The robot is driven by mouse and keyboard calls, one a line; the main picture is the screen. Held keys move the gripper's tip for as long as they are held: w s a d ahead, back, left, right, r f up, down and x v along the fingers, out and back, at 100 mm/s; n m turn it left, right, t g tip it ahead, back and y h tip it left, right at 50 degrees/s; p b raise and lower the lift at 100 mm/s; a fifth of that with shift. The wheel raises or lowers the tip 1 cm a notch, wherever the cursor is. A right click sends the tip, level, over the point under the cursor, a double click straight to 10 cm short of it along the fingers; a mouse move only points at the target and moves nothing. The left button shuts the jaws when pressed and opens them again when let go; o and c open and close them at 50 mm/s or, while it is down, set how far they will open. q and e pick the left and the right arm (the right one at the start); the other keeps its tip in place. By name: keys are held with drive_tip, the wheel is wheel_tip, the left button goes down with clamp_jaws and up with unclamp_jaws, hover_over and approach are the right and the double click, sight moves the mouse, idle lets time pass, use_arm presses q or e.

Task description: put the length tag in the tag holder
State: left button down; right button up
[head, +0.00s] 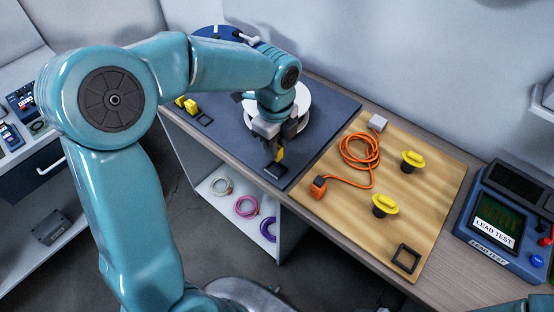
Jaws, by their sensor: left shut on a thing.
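My left gripper (273,152) reaches down over the front edge of the dark blue mat (325,105). It is shut on a small yellow piece, which appears to be the length tag (280,155); the fingers hide part of it. My right gripper is not in view.
A wooden board (335,210) holds an orange coiled cable (360,150), two yellow knobs (383,205) and a black square frame (407,258). A lead tester (500,225) stands at right. More yellow pieces (187,104) lie at the mat's left. A white round object (298,103) stands behind my gripper.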

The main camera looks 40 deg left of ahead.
use_arm(q)
wheel_tip(320, 180, down, 5)
drive_tip(key=shift+s+r, duration=0.1)
drive_tip(key=shift+r, duration=0.1)
drive_tip(key=shift+f, duration=0.5)
drive_tip(key=shift+f+b, duration=0.2)
drive_tip(key=shift+b, duration=0.1)
drive_tip(key=c, duration=0.9)
unclamp_jaws()
drive_tip(key=shift+c, duration=0.2)
drive_tip(key=shift+r, duration=0.1)
